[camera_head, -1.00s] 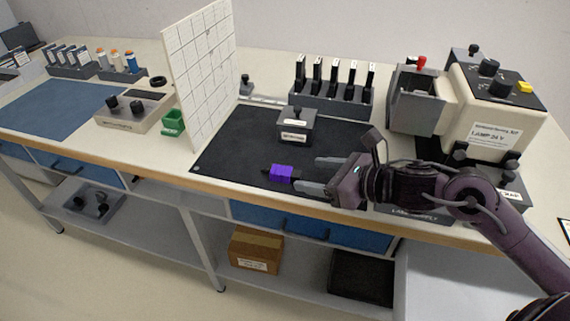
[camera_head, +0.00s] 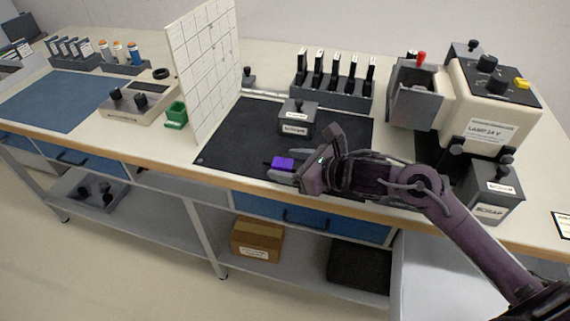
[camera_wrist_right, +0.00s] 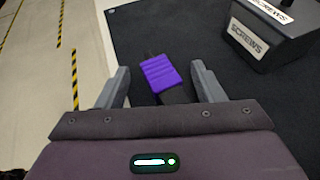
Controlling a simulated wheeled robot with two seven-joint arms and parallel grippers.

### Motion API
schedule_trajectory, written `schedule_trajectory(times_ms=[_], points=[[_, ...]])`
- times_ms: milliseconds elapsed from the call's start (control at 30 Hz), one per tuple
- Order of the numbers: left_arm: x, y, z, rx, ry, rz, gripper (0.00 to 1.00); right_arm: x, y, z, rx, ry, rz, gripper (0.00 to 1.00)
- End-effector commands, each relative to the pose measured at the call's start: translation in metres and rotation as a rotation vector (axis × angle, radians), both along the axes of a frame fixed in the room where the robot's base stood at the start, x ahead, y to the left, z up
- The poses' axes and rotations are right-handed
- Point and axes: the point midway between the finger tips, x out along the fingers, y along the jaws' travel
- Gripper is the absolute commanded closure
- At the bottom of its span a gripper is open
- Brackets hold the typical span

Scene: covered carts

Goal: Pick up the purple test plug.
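The purple test plug (camera_head: 283,163) lies on the black mat (camera_head: 232,151) near its front edge. In the right wrist view the plug (camera_wrist_right: 161,74) lies between the two fingers, with a gap on each side and its dark end toward the palm. My right gripper (camera_head: 287,172) is open around the plug in the head view; the wrist view shows its fingers (camera_wrist_right: 160,86) spread apart. Part of the plug is hidden by the gripper in the head view. My left gripper is in neither view.
A dark box labelled SCREWS (camera_head: 297,117) stands on the mat behind the plug; it also shows in the wrist view (camera_wrist_right: 262,35). A white tiled panel (camera_head: 205,70) stands upright at left. A lamp power unit (camera_head: 490,115) and a scrap box (camera_head: 492,190) are at right.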

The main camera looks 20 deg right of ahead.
Motion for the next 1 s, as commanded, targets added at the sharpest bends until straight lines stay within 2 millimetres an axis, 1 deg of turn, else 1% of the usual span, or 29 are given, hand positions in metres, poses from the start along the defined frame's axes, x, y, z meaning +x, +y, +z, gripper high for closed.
schedule_trajectory(times_ms=[33,400,433,767,933,1000], points=[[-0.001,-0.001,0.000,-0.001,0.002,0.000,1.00,0.000,0.000,0.000,0.000,0.000,0.000,0.44],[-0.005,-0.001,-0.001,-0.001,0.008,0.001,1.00,0.000,0.000,0.000,-0.001,0.001,0.000,0.92],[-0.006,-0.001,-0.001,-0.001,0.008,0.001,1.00,0.000,0.000,0.000,-0.001,0.001,0.000,0.95],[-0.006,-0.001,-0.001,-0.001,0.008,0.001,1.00,0.000,-0.001,0.001,-0.001,0.000,0.000,0.95],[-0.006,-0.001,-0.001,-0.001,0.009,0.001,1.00,0.000,-0.001,0.014,-0.003,-0.002,0.002,0.95],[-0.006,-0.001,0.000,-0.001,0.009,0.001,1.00,0.001,-0.001,0.025,-0.003,-0.006,0.001,0.95]])
